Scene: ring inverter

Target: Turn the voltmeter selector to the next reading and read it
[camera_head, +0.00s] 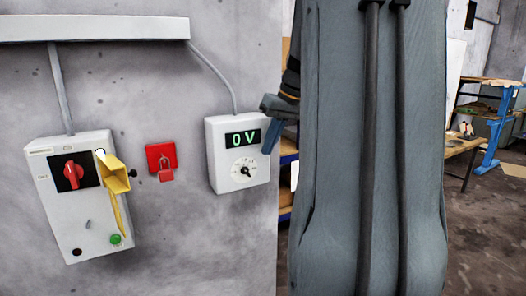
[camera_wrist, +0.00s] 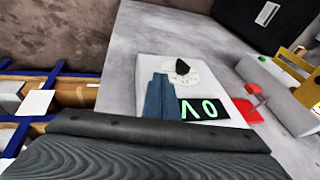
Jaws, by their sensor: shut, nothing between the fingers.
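The voltmeter (camera_head: 215,158) is a white box on the grey wall. Its green display (camera_head: 243,138) reads "0 V". Below the display is a round selector dial with a black knob (camera_head: 246,171); its exact setting is too small to tell. In the wrist view the voltmeter (camera_wrist: 150,68) appears turned over, with the display (camera_wrist: 203,109) and the knob (camera_wrist: 182,67) in sight. My gripper (camera_head: 271,136) is at the right edge of the voltmeter in the head view, its blue fingers shut and empty. The fingers (camera_wrist: 159,98) overlap the voltmeter's face beside the display in the wrist view; contact cannot be told.
Left of the voltmeter are a red padlock (camera_head: 166,173) on a red plate and a white switch box (camera_head: 70,215) with a red rotary handle and a yellow tag (camera_head: 115,178). My arm covers the right middle. A workbench (camera_head: 455,147) stands at far right.

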